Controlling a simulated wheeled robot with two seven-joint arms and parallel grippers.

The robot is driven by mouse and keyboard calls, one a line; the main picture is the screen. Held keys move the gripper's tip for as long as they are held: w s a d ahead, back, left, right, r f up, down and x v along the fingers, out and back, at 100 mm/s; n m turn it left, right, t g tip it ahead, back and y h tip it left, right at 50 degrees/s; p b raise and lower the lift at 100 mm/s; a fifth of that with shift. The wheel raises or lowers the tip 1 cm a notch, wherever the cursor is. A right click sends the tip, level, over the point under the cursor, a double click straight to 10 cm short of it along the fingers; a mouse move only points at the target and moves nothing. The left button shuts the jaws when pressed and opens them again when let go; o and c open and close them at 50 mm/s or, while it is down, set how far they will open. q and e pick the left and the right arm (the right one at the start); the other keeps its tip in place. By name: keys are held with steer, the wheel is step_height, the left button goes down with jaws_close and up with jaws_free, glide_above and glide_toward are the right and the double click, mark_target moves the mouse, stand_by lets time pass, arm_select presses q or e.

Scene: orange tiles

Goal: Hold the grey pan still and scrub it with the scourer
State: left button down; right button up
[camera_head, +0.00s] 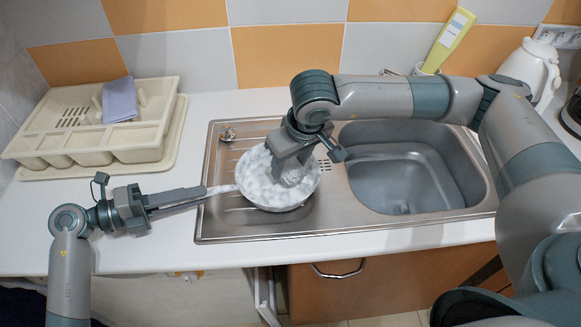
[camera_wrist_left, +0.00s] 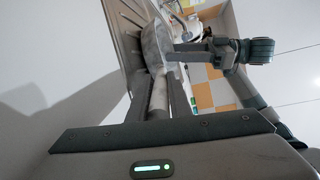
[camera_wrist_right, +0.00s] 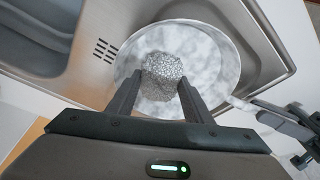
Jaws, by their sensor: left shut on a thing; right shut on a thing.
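The grey pan (camera_head: 256,196) rests on the drainboard of the steel sink, its inside covered in white foam. Its handle (camera_head: 222,189) points left. My left gripper (camera_head: 207,192) is shut on that handle; the pan's side (camera_wrist_left: 152,48) shows beyond its fingers in the left wrist view. My right gripper (camera_wrist_right: 154,92) is shut on the scourer (camera_wrist_right: 162,72), a rough grey lump, and holds it inside the pan against or just above the foamy bottom.
The empty sink basin (camera_head: 405,180) lies right of the pan. A beige dish rack (camera_head: 95,150) with a blue-grey cloth (camera_head: 120,100) stands at the left. A yellow-green bottle (camera_head: 447,40) and a white kettle (camera_head: 532,72) stand at the back right.

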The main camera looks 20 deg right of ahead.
steer(key=shift+r, duration=2.8)
arm_select(q)
steer(key=c, duration=1.5)
jaws_free()
steer(key=shift+c, duration=0.2)
steer(key=a, duration=0.4)
steer(key=a+r, duration=0.1)
steer(key=a, duration=0.3)
steer(key=a+r, duration=0.1)
steer(key=a, duration=0.2)
steer(key=shift+s+a, duration=0.25)
steer(key=shift+a, duration=0.15)
